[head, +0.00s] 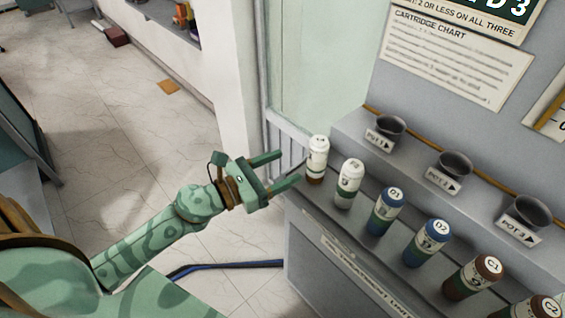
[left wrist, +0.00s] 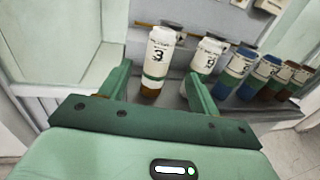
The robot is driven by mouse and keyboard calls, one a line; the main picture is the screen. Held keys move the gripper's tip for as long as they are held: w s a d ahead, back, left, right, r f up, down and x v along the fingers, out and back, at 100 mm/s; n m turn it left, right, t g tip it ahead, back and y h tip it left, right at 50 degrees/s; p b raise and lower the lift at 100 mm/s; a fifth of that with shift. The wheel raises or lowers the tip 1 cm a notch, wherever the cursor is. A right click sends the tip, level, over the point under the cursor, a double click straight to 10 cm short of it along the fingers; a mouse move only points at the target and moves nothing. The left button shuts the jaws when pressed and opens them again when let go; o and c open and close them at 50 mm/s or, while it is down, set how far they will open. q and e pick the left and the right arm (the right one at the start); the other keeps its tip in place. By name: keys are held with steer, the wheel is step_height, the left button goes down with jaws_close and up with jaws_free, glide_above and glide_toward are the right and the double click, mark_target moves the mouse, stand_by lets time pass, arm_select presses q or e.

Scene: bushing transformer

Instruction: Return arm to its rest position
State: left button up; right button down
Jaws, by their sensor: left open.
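My left gripper (head: 275,172) is open, with two green fingers pointing right toward the cabinet's left end. Nothing is held between its fingers. A white-topped cartridge (head: 318,160) stands upright on the cabinet ledge just past the fingertips. In the left wrist view this white cartridge (left wrist: 158,60) shows between the open fingers (left wrist: 158,85), beyond them. I cannot tell from these frames whether the fingers touch it. The green arm reaches in from the lower left. My right gripper is not in view.
A second white cartridge (head: 349,183), blue ones (head: 386,210) and brown ones (head: 473,277) stand in a row on the ledge. Dark pots (head: 390,127) sit on the step behind. A blue hose (head: 225,266) lies on the floor. Open floor (head: 130,130) lies left of the gripper.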

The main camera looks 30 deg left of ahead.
arm_select(q)
steer(key=s+a+n+t+y, duration=0.15)
steer(key=a+n+y, duration=0.35)
steer(key=n, duration=0.5)
steer(key=s+a+n+y, duration=0.2)
steer(key=n+y, duration=0.5)
steer(key=n, duration=0.3)
steer(key=s+a+f+n+g+y, duration=0.1)
steer(key=s+f+n+g, duration=0.35)
steer(key=s+n, duration=0.25)
steer(key=s+f+n+g+y, duration=0.1)
steer(key=s+f+n+g, duration=0.2)
steer(key=s+n+g, duration=0.3)
steer(key=s+d+f+n+g+h, duration=0.1)
steer(key=s+d+f, duration=0.1)
steer(key=f, duration=0.7)
steer(key=s+d+f+n+g+h, duration=0.1)
steer(key=s+f, duration=0.1)
steer(key=f, duration=0.7)
steer(key=s+d+f+g+h, duration=0.1)
steer(key=s+d+f, duration=0.1)
steer(key=f, duration=0.6)
steer(key=s+f+n+g+h, duration=0.1)
steer(key=s+f+n+g, duration=0.1)
steer(key=s+f, duration=1.3)
steer(key=s+n, duration=0.1)
steer(key=s, duration=0.2)
steer(key=shift+s+a+g+h, duration=0.15)
steer(key=shift+s+g+h, duration=0.15)
steer(key=shift+h, duration=0.1)
